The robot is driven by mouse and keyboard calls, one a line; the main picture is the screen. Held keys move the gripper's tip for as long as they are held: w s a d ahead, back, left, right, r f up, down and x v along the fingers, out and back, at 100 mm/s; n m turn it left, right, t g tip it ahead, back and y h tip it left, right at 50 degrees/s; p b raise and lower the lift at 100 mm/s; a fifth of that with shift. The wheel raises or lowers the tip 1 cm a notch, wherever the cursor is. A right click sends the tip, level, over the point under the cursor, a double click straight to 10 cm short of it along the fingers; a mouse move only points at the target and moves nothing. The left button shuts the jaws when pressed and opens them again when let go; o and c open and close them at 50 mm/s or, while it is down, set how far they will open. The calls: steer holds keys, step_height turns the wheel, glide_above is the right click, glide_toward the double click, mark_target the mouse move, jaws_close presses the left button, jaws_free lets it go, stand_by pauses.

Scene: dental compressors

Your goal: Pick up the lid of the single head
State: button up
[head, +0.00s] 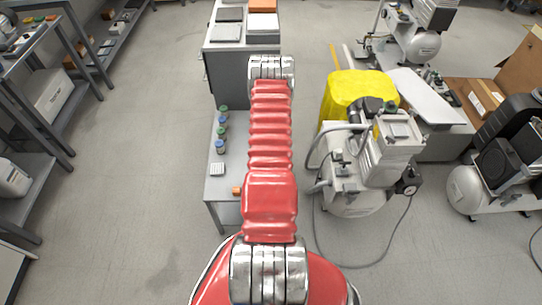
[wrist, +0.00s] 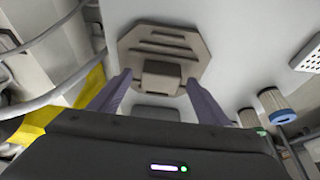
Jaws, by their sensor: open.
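The lid (wrist: 184,43) is a grey-brown eight-sided plate with several slots and a raised block (wrist: 162,75) on its near side. It shows in the wrist view, on a pale surface. My gripper (wrist: 159,78) is open, with one purple-grey finger on each side of the block and no clear grip on it. I cannot tell whether the fingertips touch the lid. In the head view my red arm reaches away and my gripper does not show. A compressor (head: 366,165) with a pump head on a white tank stands right of my arm; I cannot clearly make out the lid there.
In the head view, a yellow cover (head: 355,90) stands behind the compressor, and a grey bench (head: 222,180) with small jars is left of my arm.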

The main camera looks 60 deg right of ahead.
steer(key=shift+w+d+f, duration=0.1)
steer(key=shift+d+f, duration=0.1)
steer(key=shift+f, duration=0.3)
steer(key=shift+c, duration=0.4)
steer(key=c, duration=1.6)
steer(key=shift+r, duration=0.1)
step_height(320, 180, up, 10)
steer(key=shift+d, duration=0.1)
stand_by(1.0)
